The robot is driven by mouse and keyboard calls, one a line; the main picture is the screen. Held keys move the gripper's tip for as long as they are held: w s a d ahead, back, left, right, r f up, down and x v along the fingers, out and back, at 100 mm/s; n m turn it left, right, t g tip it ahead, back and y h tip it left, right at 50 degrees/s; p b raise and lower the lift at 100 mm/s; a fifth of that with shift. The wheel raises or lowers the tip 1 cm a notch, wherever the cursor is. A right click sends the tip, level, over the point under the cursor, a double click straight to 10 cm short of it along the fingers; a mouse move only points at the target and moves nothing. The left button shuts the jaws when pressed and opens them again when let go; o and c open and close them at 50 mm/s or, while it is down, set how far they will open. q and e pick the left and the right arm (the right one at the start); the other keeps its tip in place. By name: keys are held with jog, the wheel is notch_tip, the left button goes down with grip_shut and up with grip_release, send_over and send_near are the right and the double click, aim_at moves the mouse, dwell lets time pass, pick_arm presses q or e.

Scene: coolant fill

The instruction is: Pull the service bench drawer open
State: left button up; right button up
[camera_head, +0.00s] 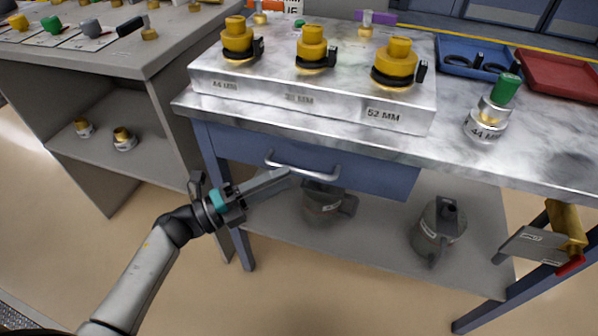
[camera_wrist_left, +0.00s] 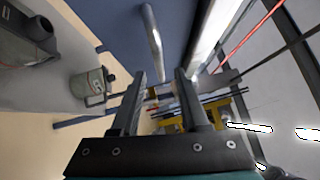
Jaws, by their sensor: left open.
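The service bench drawer has a blue front (camera_head: 378,178) under the bench top and looks shut. Its silver bar handle (camera_head: 318,174) runs across the front. My left gripper (camera_head: 283,176) is just in front of the handle's left part, its fingers pointing toward it. In the left wrist view, the gripper (camera_wrist_left: 161,75) is open and empty. The handle (camera_wrist_left: 153,42) shows beyond the fingertips, nearer the left finger, against the blue drawer front (camera_wrist_left: 110,22). I cannot tell whether a fingertip touches the handle. My right gripper is not in view.
On the marble bench top (camera_head: 455,165) stand a metal block (camera_head: 310,90) with several yellow-capped fittings and a green-capped fitting (camera_head: 490,108). Grey cans (camera_head: 440,228) stand on the shelf below. A grey cabinet (camera_head: 100,60) is at left. A yellow bracket (camera_head: 566,228) hangs at right.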

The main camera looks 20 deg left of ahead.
aim_at(299, 169)
pick_arm(q)
jog(key=shift+x, duration=2.4)
grip_shut()
jog(key=shift+f, duration=0.1)
